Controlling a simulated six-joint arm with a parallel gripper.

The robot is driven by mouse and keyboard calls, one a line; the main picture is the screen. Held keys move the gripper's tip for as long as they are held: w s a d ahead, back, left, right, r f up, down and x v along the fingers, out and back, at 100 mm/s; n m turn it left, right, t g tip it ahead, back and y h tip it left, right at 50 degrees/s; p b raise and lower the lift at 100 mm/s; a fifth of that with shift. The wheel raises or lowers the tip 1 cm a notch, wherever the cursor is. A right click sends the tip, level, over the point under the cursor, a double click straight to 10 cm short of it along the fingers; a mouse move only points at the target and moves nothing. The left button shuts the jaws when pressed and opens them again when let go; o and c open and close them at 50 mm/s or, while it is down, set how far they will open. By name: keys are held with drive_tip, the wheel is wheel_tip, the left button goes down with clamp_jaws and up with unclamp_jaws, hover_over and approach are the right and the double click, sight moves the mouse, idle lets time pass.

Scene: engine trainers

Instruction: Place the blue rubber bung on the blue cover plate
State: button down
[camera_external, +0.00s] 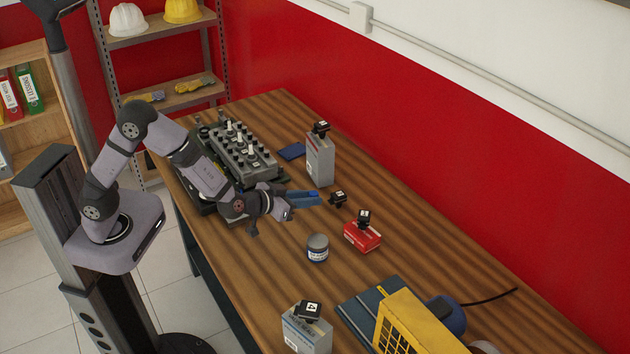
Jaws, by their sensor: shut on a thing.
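My gripper (314,198) reaches out over the middle of the table, on the right of the engine trainer. Its jaws are shut on a small blue thing, which I take to be the blue rubber bung; the blue at the jaws is too small to separate clearly from the fingers. The blue cover plate (291,151) is a flat dark blue piece lying on the table behind my gripper, between the engine trainer and a tall grey box. Its top looks bare.
The engine trainer (240,150) stands at left. The tall grey box (320,160) is beside the plate. A black part (338,199) is close to my gripper's tip. A red box (362,236), a grey tin (317,248) and a yellow case (415,325) stand nearer the front.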

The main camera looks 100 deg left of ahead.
sight(309, 231)
drive_tip(key=shift+f, duration=0.15)
drive_tip(key=shift+f+p, duration=0.3)
drive_tip(key=shift+f, duration=4.55)
drive_tip(key=shift+f, duration=0.15)
drive_tip(key=c, duration=1.6)
unclamp_jaws()
drive_tip(key=shift+o, duration=0.2)
drive_tip(key=shift+d+r, duration=0.1)
drive_tip(key=shift+r, duration=0.1)
drive_tip(key=b+v, duration=0.1)
drive_tip(key=v, duration=1)
drive_tip(key=shift+s, duration=0.1)
drive_tip(key=shift+o, duration=0.5)
drive_tip(key=shift+s+d+r, duration=0.1)
drive_tip(key=shift+s+d, duration=0.1)
drive_tip(key=shift+s, duration=0.1)
